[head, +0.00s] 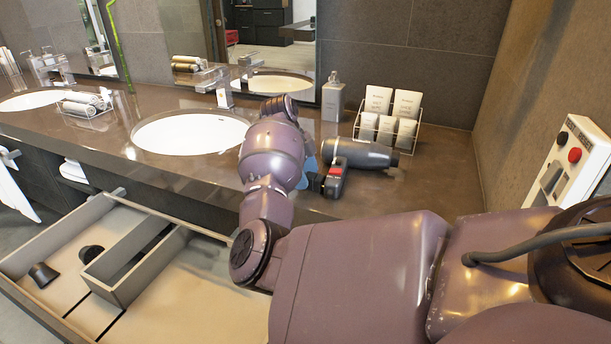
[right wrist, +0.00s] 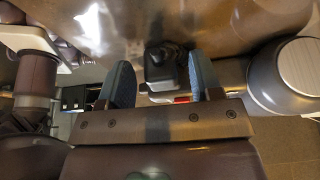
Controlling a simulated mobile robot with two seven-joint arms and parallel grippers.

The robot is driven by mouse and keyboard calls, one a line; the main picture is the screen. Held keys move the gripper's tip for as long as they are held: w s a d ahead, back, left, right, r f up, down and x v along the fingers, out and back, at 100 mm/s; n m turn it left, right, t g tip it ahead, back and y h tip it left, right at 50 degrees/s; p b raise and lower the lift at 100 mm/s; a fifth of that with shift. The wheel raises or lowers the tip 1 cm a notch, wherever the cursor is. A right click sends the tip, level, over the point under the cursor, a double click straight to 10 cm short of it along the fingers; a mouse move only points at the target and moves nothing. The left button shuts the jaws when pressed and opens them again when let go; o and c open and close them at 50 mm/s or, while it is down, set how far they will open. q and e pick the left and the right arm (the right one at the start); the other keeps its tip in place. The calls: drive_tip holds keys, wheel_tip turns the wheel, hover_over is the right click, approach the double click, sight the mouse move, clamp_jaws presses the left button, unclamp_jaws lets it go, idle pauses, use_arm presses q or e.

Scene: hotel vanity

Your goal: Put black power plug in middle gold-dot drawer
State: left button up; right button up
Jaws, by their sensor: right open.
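A black piece with a red patch (head: 336,179), which looks like the power plug, lies at the counter's front edge beside the grey hair dryer (head: 368,154). I cannot tell whether it is joined to the dryer. In the right wrist view a black block (right wrist: 166,64) shows between the blue fingers, with red below it. My right gripper (head: 312,172) is open around or just over it, mostly hidden by my arm. An open drawer (head: 200,290) with dividers is at the lower left; no gold dot is visible. My left gripper is out of view.
Two dark pieces (head: 43,275) lie in the drawer's left part. Behind the dryer stand a rack of white packets (head: 388,125) and a soap bottle (head: 333,98). A sink (head: 190,133) is left of my arm. A white panel with buttons (head: 570,160) is on the right wall.

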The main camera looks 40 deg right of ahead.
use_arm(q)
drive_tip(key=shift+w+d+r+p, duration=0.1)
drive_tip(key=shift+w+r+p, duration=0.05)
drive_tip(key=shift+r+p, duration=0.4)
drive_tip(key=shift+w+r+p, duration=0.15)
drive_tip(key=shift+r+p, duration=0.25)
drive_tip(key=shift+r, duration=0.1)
use_arm(e)
drive_tip(key=v, duration=1.1)
drive_tip(key=shift+r, duration=0.35)
drive_tip(key=shift+w, duration=0.1)
